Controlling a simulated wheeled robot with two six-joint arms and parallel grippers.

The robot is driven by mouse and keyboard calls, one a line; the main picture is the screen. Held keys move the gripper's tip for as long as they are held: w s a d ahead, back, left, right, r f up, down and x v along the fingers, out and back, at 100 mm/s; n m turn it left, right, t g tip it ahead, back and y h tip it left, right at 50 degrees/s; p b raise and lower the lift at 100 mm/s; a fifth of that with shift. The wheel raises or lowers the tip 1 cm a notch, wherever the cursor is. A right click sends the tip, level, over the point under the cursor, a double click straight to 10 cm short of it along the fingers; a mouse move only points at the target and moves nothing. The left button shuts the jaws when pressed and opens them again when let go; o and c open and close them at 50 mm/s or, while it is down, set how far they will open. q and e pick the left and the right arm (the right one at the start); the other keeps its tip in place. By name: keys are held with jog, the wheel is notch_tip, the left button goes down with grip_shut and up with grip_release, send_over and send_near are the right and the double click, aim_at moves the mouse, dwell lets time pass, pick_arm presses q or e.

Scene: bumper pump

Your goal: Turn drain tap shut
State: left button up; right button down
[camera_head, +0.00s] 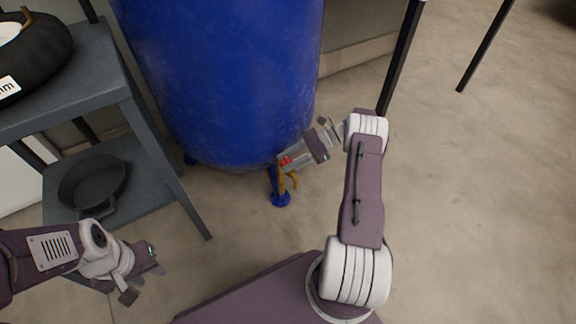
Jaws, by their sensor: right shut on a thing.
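The drain tap (291,180) is a small brass-coloured piece with a red part (286,161), low at the front of the large blue tank (230,70). My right gripper (290,164) reaches in from the right and is shut on the red part, which looks like the tap's handle. The gripper's fingers hide some of the handle, so its exact angle cannot be told. My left gripper (146,276) is at the lower left, away from the tap, with its fingers apart and nothing between them.
A grey shelf unit (120,75) stands at the left, holding a black ring-shaped item (40,55) on top and a dark pan (92,184) below. A blue tank foot (281,200) stands just under the tap. Dark posts rise at the upper right. The floor at right is clear.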

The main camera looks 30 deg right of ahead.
jog(key=shift+f+n+g+b, duration=0.2)
jog(key=shift+n+g+b, duration=0.4)
jog(key=shift+g+b, duration=0.15)
jog(key=shift+a+r+g, duration=0.1)
jog(key=shift+r+g, duration=0.05)
jog(key=shift+g, duration=0.1)
jog(key=c, duration=0.9)
grip_release()
jog(key=shift+r, duration=0.1)
